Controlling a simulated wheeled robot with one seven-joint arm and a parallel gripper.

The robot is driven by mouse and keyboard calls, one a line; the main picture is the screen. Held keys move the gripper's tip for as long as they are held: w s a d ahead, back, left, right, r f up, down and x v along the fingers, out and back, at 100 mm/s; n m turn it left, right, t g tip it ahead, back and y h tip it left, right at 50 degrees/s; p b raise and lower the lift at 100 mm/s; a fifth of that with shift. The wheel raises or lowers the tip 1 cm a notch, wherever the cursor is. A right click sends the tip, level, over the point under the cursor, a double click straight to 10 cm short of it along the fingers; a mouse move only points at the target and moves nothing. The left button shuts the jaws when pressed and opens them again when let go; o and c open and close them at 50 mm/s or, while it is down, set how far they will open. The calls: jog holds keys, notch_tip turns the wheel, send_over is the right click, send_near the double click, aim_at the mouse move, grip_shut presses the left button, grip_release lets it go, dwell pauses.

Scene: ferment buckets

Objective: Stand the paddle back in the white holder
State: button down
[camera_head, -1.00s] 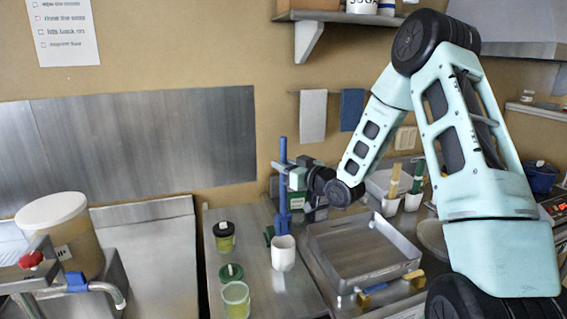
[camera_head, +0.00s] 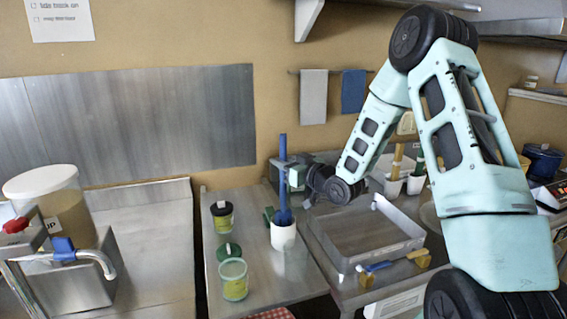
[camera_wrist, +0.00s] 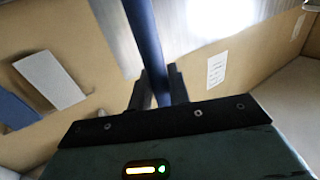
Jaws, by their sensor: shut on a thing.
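The blue paddle (camera_head: 283,180) stands upright in the head view, with its lower end inside the mouth of the white holder (camera_head: 283,237). The holder's wall hides the paddle's bottom, so I cannot tell whether it touches the floor of the holder. My gripper (camera_head: 284,166) is shut on the paddle's shaft, above the holder. In the wrist view the blue shaft (camera_wrist: 143,40) runs between the two dark fingers of my gripper (camera_wrist: 158,88).
A dark-lidded jar (camera_head: 222,217) and a pale green jar (camera_head: 233,280) stand left of the holder, with a loose green lid (camera_head: 229,251) between. A metal tray (camera_head: 365,262) lies to the right. A white bucket (camera_head: 55,205) stands at far left.

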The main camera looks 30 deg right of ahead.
jog(key=shift+f, duration=0.35)
jog(key=c, duration=1.2)
grip_release()
jog(key=shift+c, duration=0.2)
jog(key=s+d+p, duration=0.3)
jog(key=s+p, duration=0.5)
jog(key=s, duration=0.9)
jog(key=shift+d+p, duration=0.15)
jog(key=shift+p, duration=0.15)
